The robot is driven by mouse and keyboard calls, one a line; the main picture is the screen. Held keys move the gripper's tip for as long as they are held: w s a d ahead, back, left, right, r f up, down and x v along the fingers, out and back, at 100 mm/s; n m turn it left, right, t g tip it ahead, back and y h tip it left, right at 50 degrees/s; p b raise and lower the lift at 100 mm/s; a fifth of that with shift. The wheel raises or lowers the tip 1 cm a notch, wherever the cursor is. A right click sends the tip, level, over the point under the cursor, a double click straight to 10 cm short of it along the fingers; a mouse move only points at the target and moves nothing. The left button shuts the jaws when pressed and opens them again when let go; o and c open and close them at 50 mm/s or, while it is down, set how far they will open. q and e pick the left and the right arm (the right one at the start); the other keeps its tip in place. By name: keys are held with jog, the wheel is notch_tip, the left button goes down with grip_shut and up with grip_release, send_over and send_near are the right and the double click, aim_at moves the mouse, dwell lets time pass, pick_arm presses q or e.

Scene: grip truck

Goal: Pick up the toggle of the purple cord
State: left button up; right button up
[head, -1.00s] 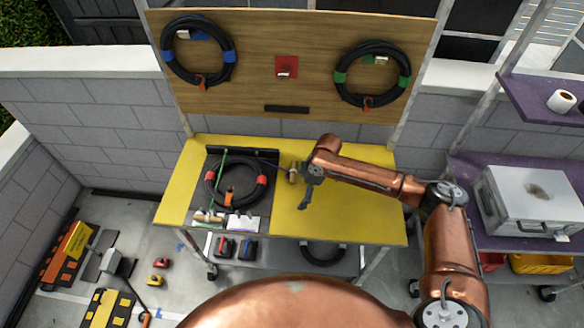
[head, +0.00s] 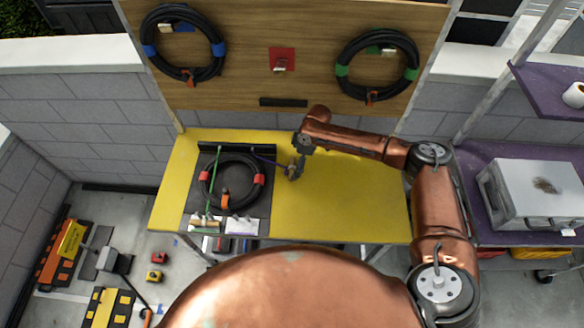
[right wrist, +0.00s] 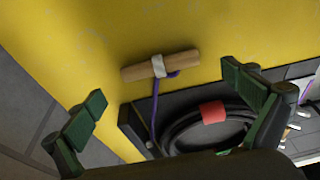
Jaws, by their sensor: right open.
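The toggle (right wrist: 138,72) is a short wooden rod with a pale band at its middle, lying on the yellow table top in the right wrist view. The purple cord (right wrist: 154,115) runs from the band to the edge of the black tray; it also shows as a thin line in the head view (head: 264,160). My right gripper (right wrist: 165,98) is open, its green-padded fingers spread wide to either side of the cord, with the toggle a little beyond them. In the head view my right gripper (head: 294,170) hides most of the toggle. My left gripper is not in view.
A black coiled cable (head: 208,187) with red bands lies on the dark tray (head: 197,170) left of the gripper, with a green cord across it. The right half of the yellow table (head: 340,205) is clear. A metal case (head: 530,188) stands on the purple shelf at right.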

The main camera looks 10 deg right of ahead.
aim_at(292, 167)
jog(key=shift+x, duration=1.5)
jog(key=c, duration=1.2)
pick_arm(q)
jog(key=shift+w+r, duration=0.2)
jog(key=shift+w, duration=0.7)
pick_arm(e)
jog(key=shift+c, duration=0.2)
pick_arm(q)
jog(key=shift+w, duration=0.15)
